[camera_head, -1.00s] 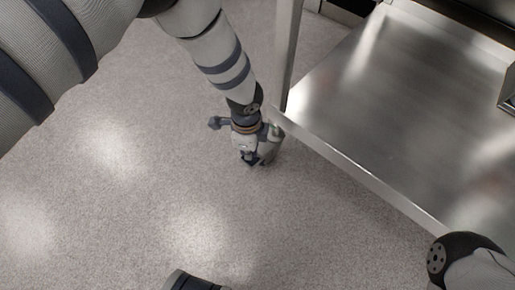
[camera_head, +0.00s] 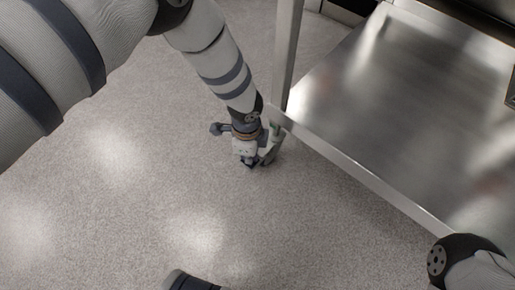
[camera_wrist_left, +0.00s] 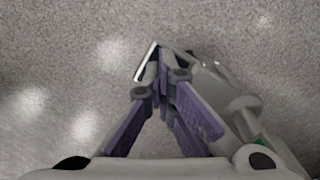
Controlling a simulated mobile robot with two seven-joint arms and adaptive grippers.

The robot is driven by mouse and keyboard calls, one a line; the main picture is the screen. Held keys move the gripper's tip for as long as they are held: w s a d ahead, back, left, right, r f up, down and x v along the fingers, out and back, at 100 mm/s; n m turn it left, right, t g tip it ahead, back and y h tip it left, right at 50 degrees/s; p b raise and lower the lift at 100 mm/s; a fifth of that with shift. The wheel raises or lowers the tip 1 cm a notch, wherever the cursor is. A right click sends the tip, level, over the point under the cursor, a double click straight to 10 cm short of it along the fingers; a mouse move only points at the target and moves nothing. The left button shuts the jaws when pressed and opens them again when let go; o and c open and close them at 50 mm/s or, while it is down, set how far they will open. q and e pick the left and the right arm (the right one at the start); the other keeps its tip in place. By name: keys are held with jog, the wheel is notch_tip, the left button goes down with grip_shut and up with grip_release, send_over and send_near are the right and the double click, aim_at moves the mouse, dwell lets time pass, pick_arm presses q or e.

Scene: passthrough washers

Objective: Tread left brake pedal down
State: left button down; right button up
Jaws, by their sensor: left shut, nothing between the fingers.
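My left gripper (camera_head: 249,164) points down at the floor beside the foot of the steel table's near leg (camera_head: 287,60). Its fingers are shut and empty; the tips meet in the left wrist view (camera_wrist_left: 162,76). A grey caster (camera_head: 270,153) with a small green part stands just right of the gripper, partly hidden by it. In the left wrist view the caster (camera_wrist_left: 222,88) runs along the right of the fingers. A bright metal strip (camera_wrist_left: 146,62), perhaps the brake pedal, shows at the fingertips. I cannot tell whether they touch it or whether it is pressed.
The steel table's lower shelf (camera_head: 390,110) fills the right, its front edge running down to the lower right. Part of my right arm (camera_head: 470,262) is at the lower right corner. The speckled floor (camera_head: 110,210) is open to the left and front.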

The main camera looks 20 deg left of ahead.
pick_arm(q)
jog(key=shift+r+p, duration=0.15)
jog(key=shift+p, duration=0.2)
notch_tip(320, 180, up, 8)
jog(key=p, duration=0.5)
jog(key=shift+f+p, duration=0.25)
jog(key=shift+p, duration=0.05)
pick_arm(e)
jog(key=r, duration=0.4)
jog(key=shift+s+d+r, duration=0.15)
jog(key=shift+d+r, duration=0.05)
jog(key=shift+r, duration=0.05)
